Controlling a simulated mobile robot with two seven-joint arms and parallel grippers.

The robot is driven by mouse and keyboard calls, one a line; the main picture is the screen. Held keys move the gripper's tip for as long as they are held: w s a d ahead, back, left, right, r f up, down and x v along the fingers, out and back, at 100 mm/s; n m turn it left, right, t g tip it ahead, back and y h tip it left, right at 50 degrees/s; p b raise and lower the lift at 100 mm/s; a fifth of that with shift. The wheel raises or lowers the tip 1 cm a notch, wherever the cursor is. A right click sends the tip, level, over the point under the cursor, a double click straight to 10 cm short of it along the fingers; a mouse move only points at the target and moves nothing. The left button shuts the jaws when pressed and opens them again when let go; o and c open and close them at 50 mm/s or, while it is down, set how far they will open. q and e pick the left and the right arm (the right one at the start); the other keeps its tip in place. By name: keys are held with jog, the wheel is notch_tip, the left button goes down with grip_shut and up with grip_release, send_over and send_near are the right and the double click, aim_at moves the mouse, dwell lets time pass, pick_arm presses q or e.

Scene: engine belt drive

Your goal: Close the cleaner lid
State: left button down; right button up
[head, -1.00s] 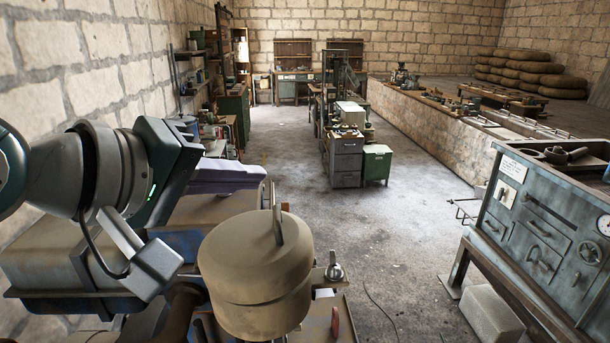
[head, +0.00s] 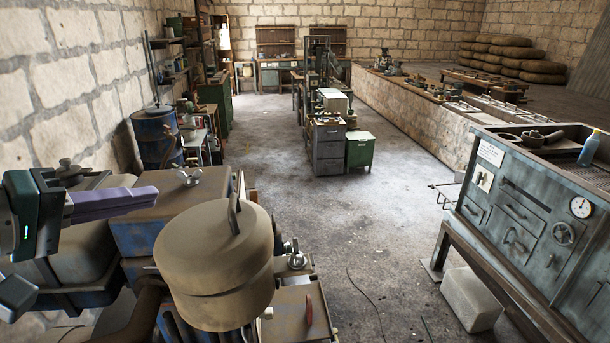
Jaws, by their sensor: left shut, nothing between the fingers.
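The round tan cleaner lid (head: 208,245), with an upright fin-like handle (head: 233,216), sits over the lower drum of the cleaner (head: 222,309) in the lower middle of the head view. A seam runs between them; I cannot tell whether the lid is fully seated. My left gripper (head: 155,195) is at the left, its purple fingers shut and empty. The fingers point right, toward the lid. They appear apart from it, beyond its upper left edge in the picture. My right gripper is not in view.
Beside the cleaner is a tan-topped blue engine block (head: 140,215) with a wing nut (head: 189,176). A small metal fitting (head: 296,258) and a red lever (head: 308,311) stand to the right.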

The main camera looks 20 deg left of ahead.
aim_at(222, 231)
pick_arm(q)
jog(key=x, duration=0.6)
jog(key=shift+r, duration=0.1)
jog(key=shift+w+d+f+p, duration=0.4)
jog(key=shift+w+d+f, duration=0.05)
jog(key=shift+d, duration=0.15)
jog(key=shift+w+d+f+p, duration=0.35)
jog(key=shift+w+d+f, duration=0.1)
jog(key=shift+d, duration=0.15)
jog(key=shift+w+d+f, duration=0.2)
jog(key=shift+d+f, duration=0.05)
jog(key=shift+d, duration=0.15)
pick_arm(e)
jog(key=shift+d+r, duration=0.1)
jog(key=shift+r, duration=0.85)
pick_arm(q)
jog(key=shift+w+d+f+b, duration=0.25)
jog(key=shift+d+f+b, duration=0.1)
jog(key=shift+f+b, duration=0.4)
jog(key=shift+w+d, duration=0.1)
jog(key=shift+d, duration=0.1)
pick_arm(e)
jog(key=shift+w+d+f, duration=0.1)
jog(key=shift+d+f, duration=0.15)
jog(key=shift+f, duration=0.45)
pick_arm(q)
jog(key=shift+r, duration=0.1)
